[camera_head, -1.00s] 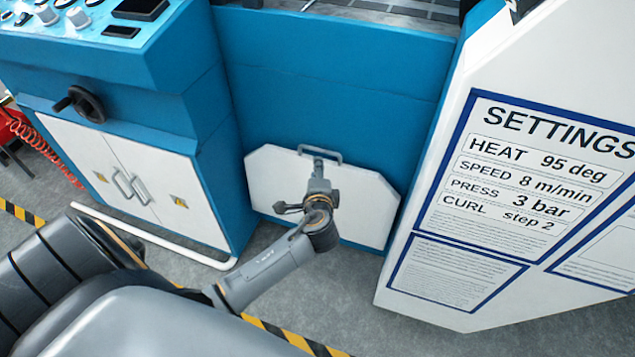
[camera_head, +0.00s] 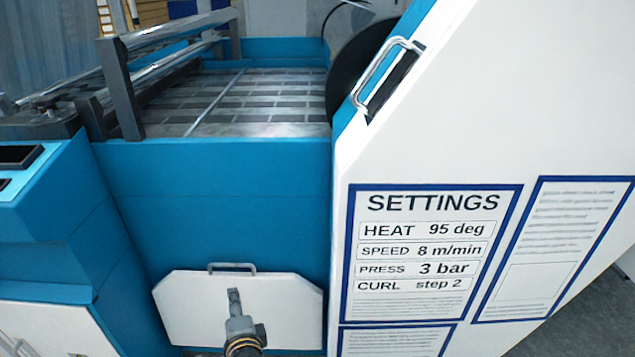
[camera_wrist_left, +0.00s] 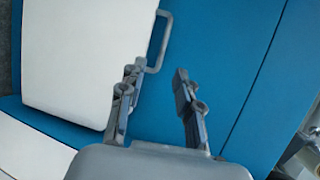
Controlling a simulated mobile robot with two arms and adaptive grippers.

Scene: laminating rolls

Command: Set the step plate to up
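The step plate (camera_head: 185,305) is a white panel with cut upper corners. It stands upright against the blue front of the machine, with a grey bar handle (camera_head: 232,267) at its top edge. My left gripper (camera_head: 233,293) is in front of the plate, just below the handle in the head view, and hides part of the plate. In the left wrist view, the gripper (camera_wrist_left: 160,72) is open with nothing between its fingers. The handle (camera_wrist_left: 162,40) lies past the left fingertip, beside the white plate (camera_wrist_left: 85,55). My right gripper is not in view.
A white side panel with a settings sheet (camera_head: 430,250) stands to the right of the plate; the sheet reads CURL step 2. A blue console (camera_head: 45,210) is at the left. Rollers and a patterned bed (camera_head: 240,100) lie above the blue front.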

